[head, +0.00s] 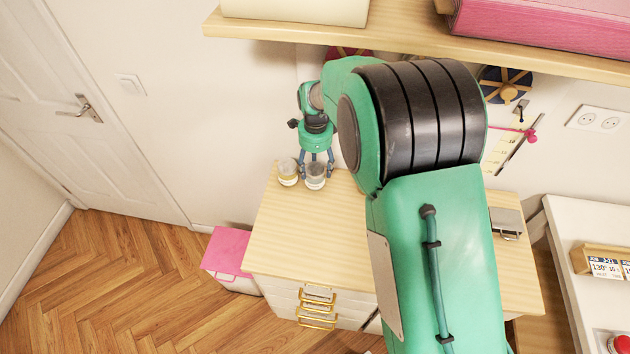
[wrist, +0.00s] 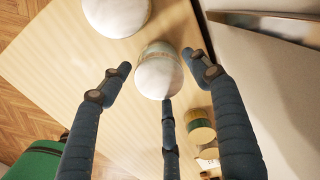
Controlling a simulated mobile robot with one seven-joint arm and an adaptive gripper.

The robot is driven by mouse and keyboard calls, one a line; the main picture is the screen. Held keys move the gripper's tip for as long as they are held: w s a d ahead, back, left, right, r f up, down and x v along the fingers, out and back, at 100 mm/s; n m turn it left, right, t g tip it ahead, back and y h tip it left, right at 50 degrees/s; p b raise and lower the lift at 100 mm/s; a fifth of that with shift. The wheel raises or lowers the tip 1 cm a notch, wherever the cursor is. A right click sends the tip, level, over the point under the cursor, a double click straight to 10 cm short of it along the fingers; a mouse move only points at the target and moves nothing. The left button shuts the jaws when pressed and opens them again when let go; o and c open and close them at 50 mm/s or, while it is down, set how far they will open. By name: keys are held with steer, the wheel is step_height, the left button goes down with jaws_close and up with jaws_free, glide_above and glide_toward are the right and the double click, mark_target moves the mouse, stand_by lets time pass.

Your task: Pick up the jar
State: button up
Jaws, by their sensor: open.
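Two jars stand side by side on the wooden tabletop (head: 290,232). The right jar (head: 316,180) is directly below my gripper (head: 316,158) in the head view. The left jar (head: 287,174) has a yellowish band and stands close beside it. In the wrist view, one jar with a round white top (wrist: 158,78) lies between the open fingers of my gripper (wrist: 160,76). The other white top (wrist: 117,14) is at the upper edge, outside the fingers. My gripper is open and holds nothing. I cannot tell whether any finger touches the jar.
A gold-and-green round item (wrist: 200,127) shows beside the right finger in the wrist view. A wall shelf (head: 400,42) hangs above the arm. A pink-lidded bin (head: 228,250) stands left of the drawers. The tabletop's front left is clear.

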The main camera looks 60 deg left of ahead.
steer(key=shift+f+b, duration=1.15)
steer(key=shift+f, duration=1.3)
steer(key=c, duration=1.1)
steer(key=shift+o, duration=0.2)
steer(key=shift+r, duration=0.15)
steer(key=shift+s+d+r, duration=0.1)
steer(key=shift+s+r, duration=0.05)
steer(key=shift+r, duration=0.15)
step_height(320, 180, up, 6)
steer(key=shift+r+p, duration=0.25)
steer(key=shift+p, duration=0.5)
steer(key=s+d+p, duration=0.1)
steer(key=s+d, duration=1.3)
steer(key=shift+f, duration=0.15)
steer(key=shift+w, duration=0.1)
